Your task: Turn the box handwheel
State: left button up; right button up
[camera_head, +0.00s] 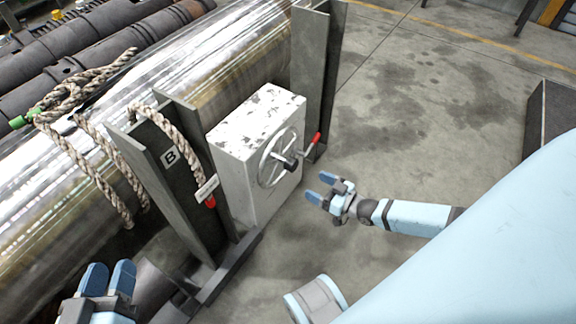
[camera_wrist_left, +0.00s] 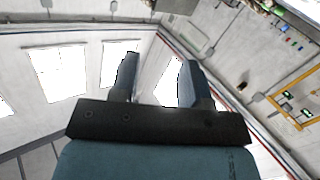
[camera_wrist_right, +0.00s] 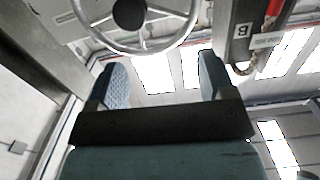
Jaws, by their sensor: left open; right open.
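The box (camera_head: 240,143) is a worn white case fixed between dark steel posts beside a shiny barrel. Its handwheel (camera_head: 264,165) is a silver spoked ring with a dark hub and a crank grip with a red end (camera_head: 316,138). The handwheel also shows at the top of the right wrist view (camera_wrist_right: 165,46). My right gripper (camera_head: 325,188) is open and empty, in front of the wheel, to its lower right and apart from it. My left gripper (camera_head: 107,278) is open and empty at the lower left of the head view. It also shows in the left wrist view (camera_wrist_left: 157,75).
A rope (camera_head: 178,140) with a red end hangs over the post (camera_head: 150,175) marked B. Another rope (camera_head: 85,95) lies over the barrel (camera_head: 215,60). Open concrete floor (camera_head: 415,110) lies to the right. A dark block (camera_head: 549,122) stands at the far right.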

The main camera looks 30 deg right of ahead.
aim_at(295, 167)
jog(key=shift+t, duration=0.3)
jog(key=w+b, duration=0.1)
jog(key=w, duration=0.1)
jog(key=w+d+f+b, duration=0.1)
jog(key=w, duration=0.1)
jog(key=w+f+b, duration=0.1)
jog(key=w+b, duration=0.1)
jog(key=shift+w+d+f, duration=0.2)
jog(key=shift+w+f, duration=0.05)
jog(key=b+x, duration=0.2)
jog(key=x, duration=0.5)
jog(key=shift+w+b, duration=0.15)
jog(key=shift+b, duration=0.15)
jog(key=shift+w+a+r, duration=0.1)
jog(key=shift+w+a, duration=0.1)
jog(key=shift+w, duration=0.25)
pick_arm(q)
jog(key=f+m, duration=0.1)
jog(key=w+f+m, duration=0.1)
jog(key=f+h, duration=0.1)
jog(key=shift+w+a+m, duration=0.25)
jog(key=shift+a+m, duration=0.05)
jog(key=shift+m, duration=0.1)
jog(key=shift+r, duration=0.1)
pick_arm(e)
jog(key=c, duration=1.3)
jog(key=shift+o, duration=0.2)
